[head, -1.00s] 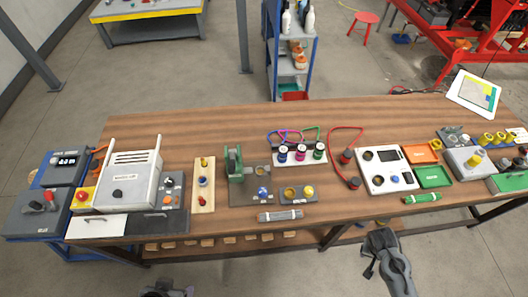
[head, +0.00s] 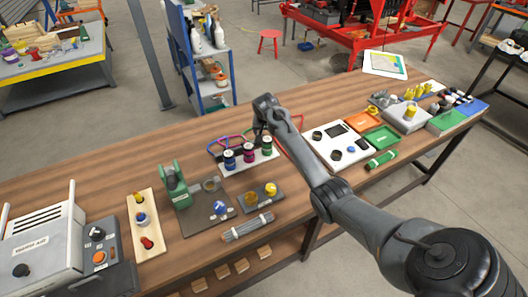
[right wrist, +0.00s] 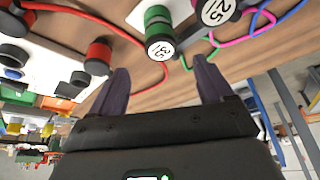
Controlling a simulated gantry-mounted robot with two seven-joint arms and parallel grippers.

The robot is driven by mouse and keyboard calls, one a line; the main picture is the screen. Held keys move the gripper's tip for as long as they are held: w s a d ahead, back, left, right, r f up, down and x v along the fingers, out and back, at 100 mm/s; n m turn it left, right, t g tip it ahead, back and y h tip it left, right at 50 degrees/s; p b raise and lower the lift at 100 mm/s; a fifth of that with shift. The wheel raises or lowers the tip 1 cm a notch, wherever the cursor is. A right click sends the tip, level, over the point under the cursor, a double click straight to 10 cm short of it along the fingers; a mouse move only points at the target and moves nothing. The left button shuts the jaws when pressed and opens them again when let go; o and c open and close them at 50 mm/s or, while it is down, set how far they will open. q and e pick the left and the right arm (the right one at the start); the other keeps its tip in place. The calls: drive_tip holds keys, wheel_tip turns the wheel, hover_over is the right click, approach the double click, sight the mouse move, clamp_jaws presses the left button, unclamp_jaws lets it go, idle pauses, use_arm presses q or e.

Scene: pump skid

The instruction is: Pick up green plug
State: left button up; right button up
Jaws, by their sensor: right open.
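The green plug (head: 265,142) stands upright at the right end of a row of three plugs on a white plate (head: 262,165). In the right wrist view the green plug (right wrist: 158,22) shows its white end marked 35, just beyond my fingertips. My right gripper (head: 264,112) reaches over the table behind the plugs; in its wrist view (right wrist: 160,75) the two fingers are spread with nothing between them. Gripper and plug appear apart. My left gripper is not in view.
A magenta plug (head: 248,152) and a blue plug (head: 230,159) stand to the left of the green one. Red cables (head: 290,130) and a red plug (right wrist: 98,57) lie near. A white panel (head: 338,150) is at the right; a green fixture (head: 172,180) is at the left.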

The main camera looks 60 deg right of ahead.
sight(267, 140)
drive_tip(key=x, duration=0.4)
drive_tip(key=shift+f+b, duration=0.2)
drive_tip(key=shift+b, duration=0.2)
drive_tip(key=b+x, duration=0.1)
drive_tip(key=x, duration=0.2)
drive_tip(key=shift+f, duration=0.35)
drive_tip(key=shift+b+x, duration=0.45)
drive_tip(key=shift+x, duration=0.35)
drive_tip(key=shift+c, duration=0.2)
drive_tip(key=c, duration=1.2)
